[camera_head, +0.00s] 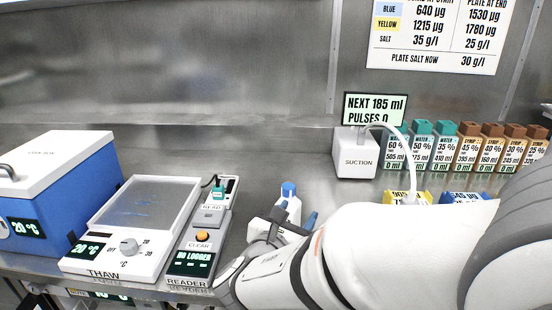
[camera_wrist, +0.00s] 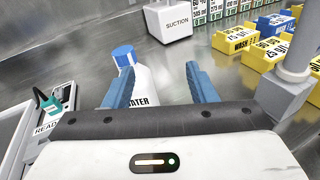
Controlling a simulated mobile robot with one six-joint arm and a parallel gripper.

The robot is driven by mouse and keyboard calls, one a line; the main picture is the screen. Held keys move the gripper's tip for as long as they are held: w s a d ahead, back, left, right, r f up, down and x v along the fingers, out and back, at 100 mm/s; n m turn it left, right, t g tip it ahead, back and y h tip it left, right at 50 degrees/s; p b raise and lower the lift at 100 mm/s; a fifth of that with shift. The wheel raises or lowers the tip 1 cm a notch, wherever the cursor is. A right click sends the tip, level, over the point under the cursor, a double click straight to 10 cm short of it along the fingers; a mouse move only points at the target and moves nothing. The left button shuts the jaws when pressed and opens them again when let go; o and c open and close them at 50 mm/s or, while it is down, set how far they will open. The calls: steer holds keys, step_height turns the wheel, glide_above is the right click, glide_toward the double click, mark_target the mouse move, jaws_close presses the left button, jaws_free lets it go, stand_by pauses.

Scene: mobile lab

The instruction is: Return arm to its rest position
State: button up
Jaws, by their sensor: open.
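My gripper (camera_wrist: 160,88) is open in the wrist view, with its two blue fingers apart. A white bottle (camera_wrist: 143,86) with a blue cap, its label partly reading "ATER", stands just beyond the left finger and is partly hidden by it. Whether a finger touches it I cannot tell. In the head view, my gripper (camera_head: 296,215) is low in the middle, beside the bottle (camera_head: 288,190), whose lower part is hidden. My white arm reaches in from the right and covers part of the bench.
A blue cool box (camera_head: 62,195), a THAW plate (camera_head: 140,215) and a READER (camera_head: 203,235) stand at left. A SUCTION unit (camera_head: 355,153) stands behind. Several labelled bottles (camera_head: 470,145) line the back right, with yellow (camera_head: 398,197) and blue (camera_head: 462,196) blocks in front.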

steer(key=s+d+r+m+g+h+p, duration=0.1)
steer(key=s+d+m+g+p, duration=0.4)
steer(key=d+m, duration=0.3)
steer(key=s+d+m+g+p, duration=0.2)
steer(key=s+d+m+g, duration=0.3)
steer(key=d+m+g, duration=0.25)
steer(key=s+a+r+m+y+p, duration=0.2)
steer(key=s+r+m+y+p, duration=0.3)
steer(key=m, duration=0.9)
steer(key=y+p, duration=0.1)
steer(key=y, duration=0.2)
steer(key=shift+a+r, duration=0.15)
steer(key=shift+a, duration=0.15)
